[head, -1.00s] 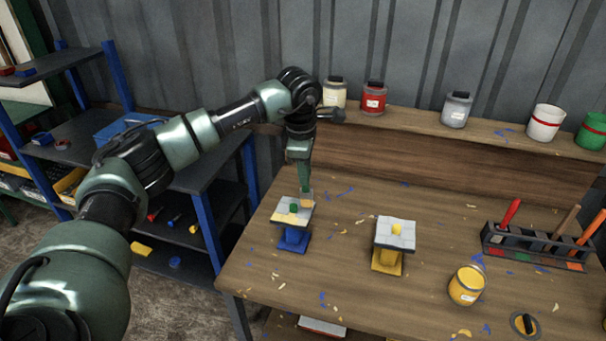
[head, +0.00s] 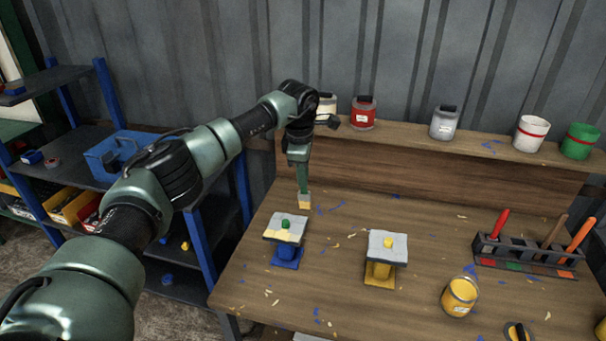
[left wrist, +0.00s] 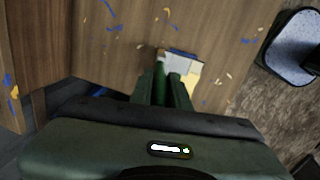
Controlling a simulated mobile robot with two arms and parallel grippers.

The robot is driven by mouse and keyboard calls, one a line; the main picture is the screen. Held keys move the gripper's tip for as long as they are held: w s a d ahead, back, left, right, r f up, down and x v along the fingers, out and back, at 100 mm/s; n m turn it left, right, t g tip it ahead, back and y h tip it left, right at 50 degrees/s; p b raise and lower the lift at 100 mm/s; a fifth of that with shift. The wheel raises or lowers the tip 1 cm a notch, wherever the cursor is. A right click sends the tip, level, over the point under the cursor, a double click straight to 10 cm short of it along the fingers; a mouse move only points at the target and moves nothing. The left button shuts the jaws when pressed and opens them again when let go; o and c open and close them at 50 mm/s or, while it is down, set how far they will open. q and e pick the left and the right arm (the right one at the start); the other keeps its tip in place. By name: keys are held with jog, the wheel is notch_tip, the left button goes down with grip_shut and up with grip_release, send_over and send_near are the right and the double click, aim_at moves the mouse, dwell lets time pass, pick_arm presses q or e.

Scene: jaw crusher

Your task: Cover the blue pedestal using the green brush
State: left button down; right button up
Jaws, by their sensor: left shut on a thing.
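The blue pedestal (head: 286,254) stands on the bench with a pale grey top plate and a green knob. The front part of its plate is yellow, the back part grey; the plate also shows in the left wrist view (left wrist: 186,60). My left gripper (head: 299,157) points down, shut on the green brush (head: 303,180), behind and slightly right of the pedestal. The brush hangs nearly upright, with yellowish bristles at its lower end, apart from the plate in the head view. In the left wrist view the fingers hide part of the plate. My right gripper is out of view.
A yellow pedestal (head: 380,273) with a grey plate stands to the right. An open can of yellow paint (head: 460,296) and a brush rack (head: 525,258) stand farther right. Several paint cans, including a red one (head: 363,113), line the raised back shelf (head: 470,142).

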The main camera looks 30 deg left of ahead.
aim_at(304, 195)
pick_arm(q)
jog(key=shift+f+b, duration=0.95)
jog(key=shift+f, duration=1.35)
jog(key=shift+s+a, duration=1.15)
jog(key=shift+a, duration=3.6)
jog(key=shift+w+d+p, duration=0.25)
jog(key=shift+w+d, duration=0.15)
jog(key=shift+d, duration=1.2)
jog(key=shift+w+d+p, duration=0.2)
jog(key=shift+w+d, duration=0.15)
jog(key=shift+d, duration=1.25)
jog(key=shift+w+d+p, duration=0.25)
jog(key=shift+w+d, duration=0.15)
jog(key=shift+d, duration=1.2)
